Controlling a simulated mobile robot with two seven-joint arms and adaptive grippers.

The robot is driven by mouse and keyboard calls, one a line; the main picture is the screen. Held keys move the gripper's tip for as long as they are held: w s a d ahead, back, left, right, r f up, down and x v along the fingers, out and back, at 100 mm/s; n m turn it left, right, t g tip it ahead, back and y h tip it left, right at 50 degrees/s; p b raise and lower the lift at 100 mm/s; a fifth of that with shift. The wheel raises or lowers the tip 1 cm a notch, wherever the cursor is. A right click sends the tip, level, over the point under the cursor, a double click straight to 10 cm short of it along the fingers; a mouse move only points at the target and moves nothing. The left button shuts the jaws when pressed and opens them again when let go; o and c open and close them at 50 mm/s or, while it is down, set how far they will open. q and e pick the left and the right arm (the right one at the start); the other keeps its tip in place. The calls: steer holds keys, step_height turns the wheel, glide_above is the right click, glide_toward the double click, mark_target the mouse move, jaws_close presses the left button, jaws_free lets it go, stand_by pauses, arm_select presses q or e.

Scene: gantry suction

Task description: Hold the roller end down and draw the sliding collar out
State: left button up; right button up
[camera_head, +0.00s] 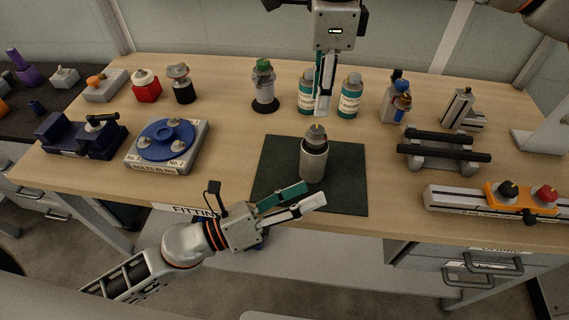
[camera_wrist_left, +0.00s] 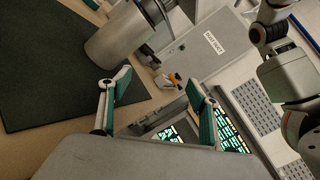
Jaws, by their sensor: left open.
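A grey metal cylinder (camera_head: 313,162) with a narrower, darker top (camera_head: 316,133) stands upright on a dark green mat (camera_head: 262,190). I take these for the collar and roller end, but cannot tell which is which. My left gripper (camera_head: 315,193) is open and empty, just in front of the cylinder's foot. In the left wrist view the cylinder (camera_wrist_left: 113,45) shows at upper left, outside the spread fingers (camera_wrist_left: 159,77). My right gripper (camera_head: 322,112) points down above the cylinder's top. Its fingers overlap in this view, so opening and contact are unclear.
Two teal-labelled bottles (camera_head: 350,97) stand behind the mat. A stand with black bars (camera_head: 440,162) and an orange slide on a rail (camera_head: 520,198) are at right. A blue disc fixture (camera_head: 165,141) is at left. The table's front edge runs below the mat.

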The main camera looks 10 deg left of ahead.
mark_target(315, 154)
arm_select(q)
steer(key=w+a+m, duration=0.1)
steer(key=w+m, duration=0.1)
steer(key=w+a+m, duration=0.2)
steer(key=m, duration=0.1)
steer(key=w+a+m+y, duration=0.1)
steer(key=w+m, duration=0.1)
steer(key=m, duration=0.1)
steer(key=shift+w+a+r+g, duration=0.15)
steer(key=shift+w+a+g, duration=0.05)
steer(key=shift+w+g, duration=0.1)
steer(key=shift+w, duration=0.25)
steer(key=shift+x, duration=3.7)
steer(key=c, duration=0.4)
steer(key=shift+o, duration=0.2)
jaws_close()
